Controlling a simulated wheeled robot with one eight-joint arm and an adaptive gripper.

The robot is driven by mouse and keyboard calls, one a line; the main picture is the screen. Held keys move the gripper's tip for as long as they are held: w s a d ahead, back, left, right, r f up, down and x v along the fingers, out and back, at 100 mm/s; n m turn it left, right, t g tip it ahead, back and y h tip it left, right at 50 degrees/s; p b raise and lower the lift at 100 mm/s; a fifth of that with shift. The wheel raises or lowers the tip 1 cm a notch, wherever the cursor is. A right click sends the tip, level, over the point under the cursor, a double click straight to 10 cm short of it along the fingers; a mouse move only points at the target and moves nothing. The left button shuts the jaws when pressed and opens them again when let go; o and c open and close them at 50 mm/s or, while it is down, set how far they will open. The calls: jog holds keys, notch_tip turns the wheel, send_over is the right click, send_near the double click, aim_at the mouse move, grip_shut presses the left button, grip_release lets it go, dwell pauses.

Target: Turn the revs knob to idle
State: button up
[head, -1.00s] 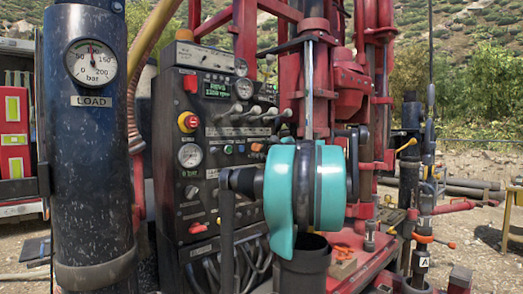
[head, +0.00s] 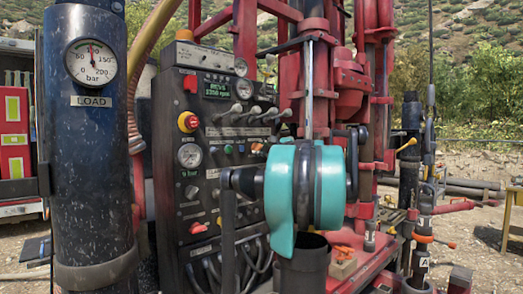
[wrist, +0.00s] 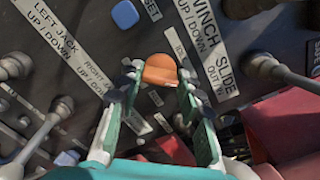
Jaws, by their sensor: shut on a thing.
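The orange revs knob (wrist: 160,70) shows in the wrist view between my fingertips. Its pointer or mark cannot be made out. My gripper (wrist: 158,78) is shut on it, with a green-padded finger on each side. A white label (wrist: 176,42) starting with "ID" stands just beyond the knob, partly hidden. In the head view, a small orange knob (head: 257,147) shows on the dark control panel (head: 215,130), and my teal arm hides the gripper. The panel's green display (head: 218,89) shows "REVS" with a figure too small to read surely.
Levers crowd the knob: one at the left (wrist: 60,108), one at the upper left (wrist: 14,67) and one at the right (wrist: 262,65). A blue button (wrist: 125,14) lies beyond it. A dark cylinder with a load gauge (head: 91,62) stands left of the panel.

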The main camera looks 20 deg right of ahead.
jog(key=n, duration=0.4)
jog(key=shift+n, duration=2.2)
jog(key=o, duration=1.2)
jog(key=shift+c, duration=0.2)
jog(key=v, duration=1.2)
